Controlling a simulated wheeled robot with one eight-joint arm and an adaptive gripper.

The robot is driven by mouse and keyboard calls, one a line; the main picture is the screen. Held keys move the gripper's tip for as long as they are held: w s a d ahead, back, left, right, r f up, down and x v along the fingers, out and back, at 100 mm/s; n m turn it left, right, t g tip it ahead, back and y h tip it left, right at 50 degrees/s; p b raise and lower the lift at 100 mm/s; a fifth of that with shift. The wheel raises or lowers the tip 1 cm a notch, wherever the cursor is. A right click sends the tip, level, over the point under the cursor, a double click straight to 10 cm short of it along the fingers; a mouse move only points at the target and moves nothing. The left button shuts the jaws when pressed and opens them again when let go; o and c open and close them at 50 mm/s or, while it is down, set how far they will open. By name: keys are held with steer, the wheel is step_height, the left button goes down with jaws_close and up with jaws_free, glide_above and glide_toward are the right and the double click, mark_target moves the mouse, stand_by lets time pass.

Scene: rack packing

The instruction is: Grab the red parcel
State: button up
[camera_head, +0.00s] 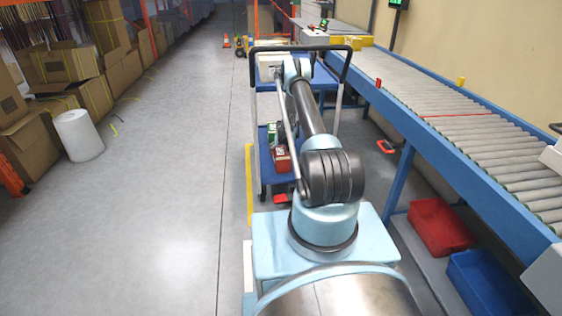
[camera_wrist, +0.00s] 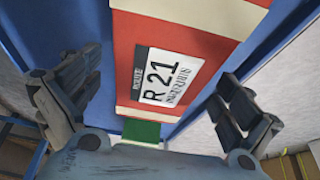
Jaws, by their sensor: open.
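The red parcel (camera_wrist: 190,30) has pale bands and a white label reading R 21. It fills the upper middle of the wrist view, over a blue surface. In the head view a red parcel (camera_head: 281,158) sits on the lower shelf of a blue cart, partly hidden by my arm. My gripper (camera_wrist: 153,80) is open, one finger towards each side of the parcel in the picture. Nothing is gripped, and I cannot tell how far the fingertips are from it. My gripper is not clearly seen in the head view.
A green item (camera_wrist: 141,130) shows below the parcel. The cart (camera_head: 264,175) has a black handle frame and upright posts close around my arm. A roller conveyor (camera_head: 440,105) runs along the right, with a red bin (camera_head: 438,226) and a blue bin (camera_head: 488,282) below. Open floor lies left.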

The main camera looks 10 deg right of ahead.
steer(key=shift+w+f, duration=0.15)
steer(key=shift+f, duration=0.2)
steer(key=c, duration=1.5)
steer(key=shift+c, duration=0.2)
steer(key=shift+r, duration=0.15)
